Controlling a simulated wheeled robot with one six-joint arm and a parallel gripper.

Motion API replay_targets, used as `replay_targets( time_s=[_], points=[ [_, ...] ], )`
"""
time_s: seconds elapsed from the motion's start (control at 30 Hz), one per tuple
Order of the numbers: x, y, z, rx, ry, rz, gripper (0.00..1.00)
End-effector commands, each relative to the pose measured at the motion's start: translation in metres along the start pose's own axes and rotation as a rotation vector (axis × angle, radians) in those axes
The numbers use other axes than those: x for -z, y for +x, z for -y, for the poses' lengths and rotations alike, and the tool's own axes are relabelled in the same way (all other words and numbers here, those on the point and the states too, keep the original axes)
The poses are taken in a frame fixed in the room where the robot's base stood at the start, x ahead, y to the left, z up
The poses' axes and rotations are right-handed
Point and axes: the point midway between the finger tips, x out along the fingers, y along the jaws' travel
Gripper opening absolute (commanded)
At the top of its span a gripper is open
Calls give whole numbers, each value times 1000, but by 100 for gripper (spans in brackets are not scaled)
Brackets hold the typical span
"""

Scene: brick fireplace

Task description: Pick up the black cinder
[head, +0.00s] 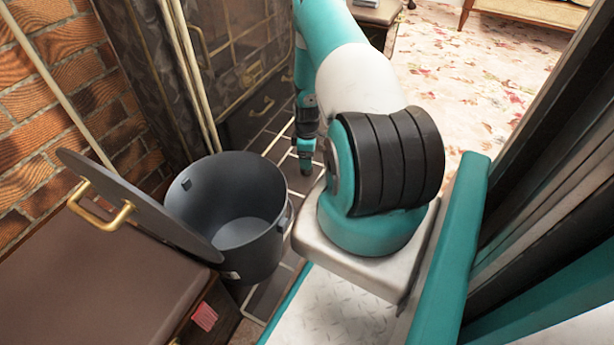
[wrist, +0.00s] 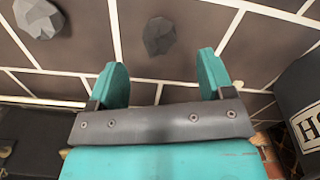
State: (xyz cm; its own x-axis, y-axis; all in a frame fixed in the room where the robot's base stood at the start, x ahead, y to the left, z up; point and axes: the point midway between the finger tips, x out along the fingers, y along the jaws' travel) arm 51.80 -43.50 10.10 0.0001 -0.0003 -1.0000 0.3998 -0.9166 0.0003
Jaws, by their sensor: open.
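In the wrist view, a dark, near-black faceted lump, the black cinder (wrist: 159,36), lies on the dark tiled floor with white joints. A lighter grey lump (wrist: 38,18) lies to its left. My gripper (wrist: 161,75) is open, its two teal fingers apart with nothing between them. The cinder shows just beyond the fingertips, roughly in line with the gap, and apart from both fingers. In the head view, my gripper (head: 306,158) hangs low over the tiles beyond the bucket; the cinder is not visible there.
A dark metal bucket (head: 235,250) stands open on the floor left of my arm. A round lid (head: 150,212) with a brass handle leans beside it, near a brown chest (head: 90,275). A brick wall (head: 50,110) and fire screen (head: 235,50) stand behind. A dark lettered object (wrist: 298,85) is at right.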

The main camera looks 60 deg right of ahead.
Motion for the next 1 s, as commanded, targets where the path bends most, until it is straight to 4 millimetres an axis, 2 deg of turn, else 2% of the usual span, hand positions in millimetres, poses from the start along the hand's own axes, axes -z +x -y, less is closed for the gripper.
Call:
replay_targets(
  time_s=[0.03, 0.33, 0.63, 0.9, 0.93, 1.0],
  points=[
    [0, 10, 0, 0, 0, 0, 74],
    [0, 24, 0, 0, 0, 0, 74],
    [1, 63, -1, 1, 1, 0, 74],
    [1, 63, -1, 0, 1, 0, 74],
    [1, 63, -1, 0, 1, 0, 72],
    [1, 63, -1, 0, 1, 0, 56]
  ],
)
